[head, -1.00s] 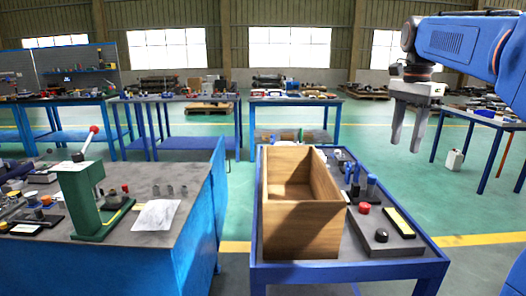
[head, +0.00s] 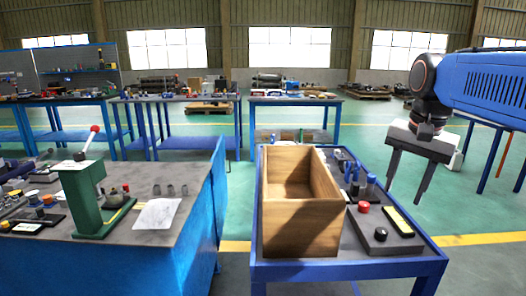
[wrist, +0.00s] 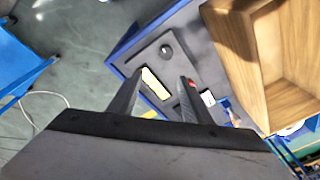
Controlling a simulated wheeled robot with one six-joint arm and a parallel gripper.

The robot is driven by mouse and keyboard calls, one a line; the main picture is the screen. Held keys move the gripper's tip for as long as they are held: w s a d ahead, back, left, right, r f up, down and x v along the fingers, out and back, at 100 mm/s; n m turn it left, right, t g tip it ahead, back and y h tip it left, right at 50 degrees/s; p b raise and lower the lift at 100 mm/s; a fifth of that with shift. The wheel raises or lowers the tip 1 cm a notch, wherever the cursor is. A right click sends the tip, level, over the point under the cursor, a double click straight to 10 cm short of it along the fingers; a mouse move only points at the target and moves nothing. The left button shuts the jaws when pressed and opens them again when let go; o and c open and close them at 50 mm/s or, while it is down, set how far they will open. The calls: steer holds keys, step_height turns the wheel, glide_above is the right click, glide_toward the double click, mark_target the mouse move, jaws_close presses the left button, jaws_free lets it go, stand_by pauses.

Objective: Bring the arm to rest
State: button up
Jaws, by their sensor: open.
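My gripper (head: 406,190) hangs from my blue arm at the right of the head view, fingers pointing down and spread apart with nothing between them. It is above and to the right of the blue cart (head: 340,271), clear of it. In the wrist view my gripper (wrist: 160,88) shows two dark fingers, apart, over the cart's dark top.
An open wooden box (head: 303,230) stands on the cart, beside a black panel (head: 374,237) with a red and a black knob. A workbench (head: 130,246) with a green lever press (head: 88,200) stands left. Green floor lies behind the cart.

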steer(key=s+a+f+n+t, duration=0.2)
steer(key=s+a+f+n, duration=0.2)
steer(key=s+f+n, duration=0.4)
steer(key=s+f, duration=0.7)
steer(key=f, duration=0.4)
steer(key=shift+s+f+n+t, duration=0.25)
steer(key=shift+s+n+t, duration=0.15)
